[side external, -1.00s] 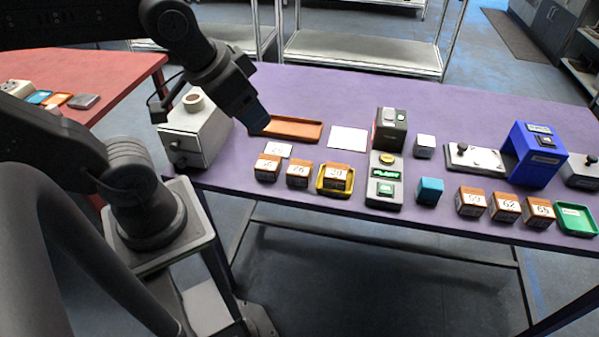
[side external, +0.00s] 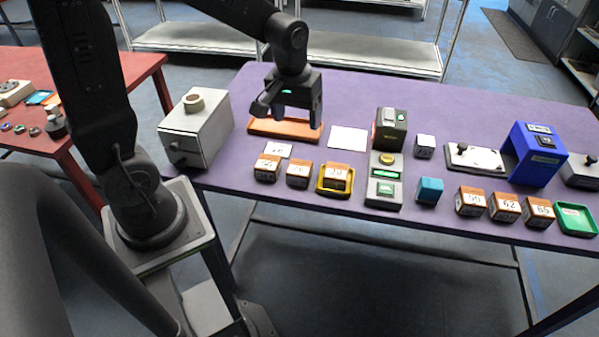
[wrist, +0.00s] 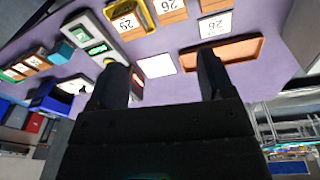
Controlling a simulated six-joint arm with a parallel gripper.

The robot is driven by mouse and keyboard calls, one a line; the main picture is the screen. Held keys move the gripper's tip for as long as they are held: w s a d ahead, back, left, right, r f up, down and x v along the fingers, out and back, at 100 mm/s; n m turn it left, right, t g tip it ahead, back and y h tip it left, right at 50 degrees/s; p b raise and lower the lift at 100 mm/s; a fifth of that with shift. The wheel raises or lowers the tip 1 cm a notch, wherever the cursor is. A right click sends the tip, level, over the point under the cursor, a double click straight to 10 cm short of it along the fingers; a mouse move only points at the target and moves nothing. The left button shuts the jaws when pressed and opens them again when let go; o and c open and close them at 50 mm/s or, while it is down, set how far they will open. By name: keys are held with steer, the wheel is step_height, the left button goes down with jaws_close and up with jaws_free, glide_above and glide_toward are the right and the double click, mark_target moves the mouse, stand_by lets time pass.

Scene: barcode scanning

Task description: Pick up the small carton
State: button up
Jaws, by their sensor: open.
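Several small brown cartons with white number labels stand along the table's front edge in the side view. Two (side external: 267,168) (side external: 299,174) are at the left, and one (side external: 336,176) sits in a yellow tray (side external: 320,190). Three more (side external: 470,201) (side external: 505,206) (side external: 539,211) stand at the right. I cannot tell which one the task means. My gripper (side external: 296,116) is open and empty, above and behind the left cartons, over the orange tray (side external: 262,129). In the wrist view its fingers (wrist: 160,78) are apart, with the yellow-tray carton (wrist: 126,23) beyond them.
A grey box (side external: 190,135) with a tape roll stands at the left. A white card (side external: 348,139), a dark device (side external: 390,130), a green-screen unit (side external: 384,192), a teal cube (side external: 429,190), a blue stand (side external: 536,155) and a green tray (side external: 576,220) crowd the table. The back strip is clear.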

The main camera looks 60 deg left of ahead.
step_height(320, 180, down, 5)
steer(key=w+a+n+g, duration=0.1)
steer(key=w+a+n, duration=0.1)
glide_above(300, 167)
step_height(300, 167, down, 8)
steer(key=shift+s+d+f, duration=0.1)
steer(key=shift+d+f, duration=0.05)
steer(key=shift+f, duration=0.05)
steer(key=shift+a+f, duration=0.2)
steer(key=shift+f, duration=2.55)
steer(key=shift+c, duration=0.4)
steer(key=c, duration=0.7)
steer(key=shift+r, duration=0.1)
